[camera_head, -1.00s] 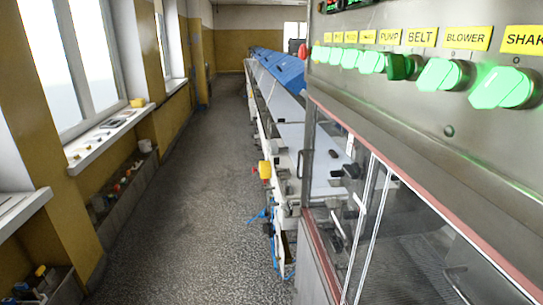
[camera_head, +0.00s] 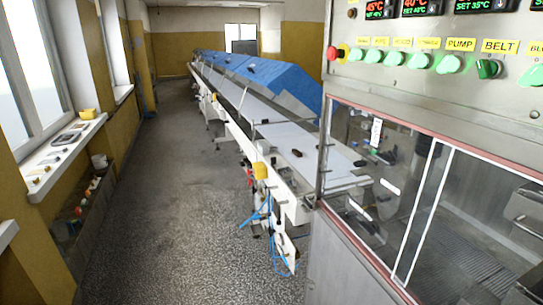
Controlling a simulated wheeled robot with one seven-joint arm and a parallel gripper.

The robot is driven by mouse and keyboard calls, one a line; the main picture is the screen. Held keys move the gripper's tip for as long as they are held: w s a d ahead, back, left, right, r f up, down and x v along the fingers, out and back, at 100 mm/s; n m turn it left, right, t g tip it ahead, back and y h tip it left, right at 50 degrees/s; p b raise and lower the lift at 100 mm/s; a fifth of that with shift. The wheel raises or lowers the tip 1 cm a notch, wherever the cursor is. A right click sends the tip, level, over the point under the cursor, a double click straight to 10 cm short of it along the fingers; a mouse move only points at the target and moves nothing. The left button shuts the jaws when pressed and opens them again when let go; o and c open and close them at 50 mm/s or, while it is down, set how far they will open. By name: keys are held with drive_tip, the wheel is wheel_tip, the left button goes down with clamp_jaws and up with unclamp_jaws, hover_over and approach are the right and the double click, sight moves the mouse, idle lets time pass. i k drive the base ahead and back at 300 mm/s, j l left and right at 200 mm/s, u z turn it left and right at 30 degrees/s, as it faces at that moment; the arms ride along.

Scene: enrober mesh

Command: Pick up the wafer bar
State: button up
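A small dark bar-shaped piece (camera_head: 297,153) lies on the white conveyor belt (camera_head: 265,115), near its close end. It may be the wafer bar, but it is too small to tell for sure. My gripper is not in view, so I cannot see whether it is open or shut.
A steel machine with a button panel (camera_head: 440,55) and a glazed front (camera_head: 385,200) fills the right side. Blue covers (camera_head: 265,85) top the far conveyor. A windowsill (camera_head: 85,132) with small items stands left. The grey floor aisle (camera_head: 165,190) between is clear.

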sight(296, 153)
drive_tip(key=i+j+u, duration=0.3)
drive_tip(key=i+u, duration=0.15)
drive_tip(key=i+j+u, duration=0.25)
drive_tip(key=i, duration=0.7)
drive_tip(key=i+u, duration=0.3)
drive_tip(key=i, duration=0.6)
drive_tip(key=i+j+z, duration=0.1)
drive_tip(key=i+z, duration=0.2)
drive_tip(key=i, duration=0.25)
drive_tip(key=i+j+z, duration=0.3)
drive_tip(key=i, duration=0.3)
drive_tip(key=i+j+z, duration=0.35)
drive_tip(key=i, duration=0.15)
drive_tip(key=i+j+z, duration=0.25)
drive_tip(key=z, duration=0.15)
drive_tip(key=i+j+z, duration=0.3)
drive_tip(key=z, duration=0.15)
drive_tip(key=i+j+z, duration=0.15)
drive_tip(key=j+z, duration=0.25)
drive_tip(key=i+j+z, duration=0.1)
drive_tip(key=j+z, duration=0.55)
drive_tip(key=j, duration=0.45)
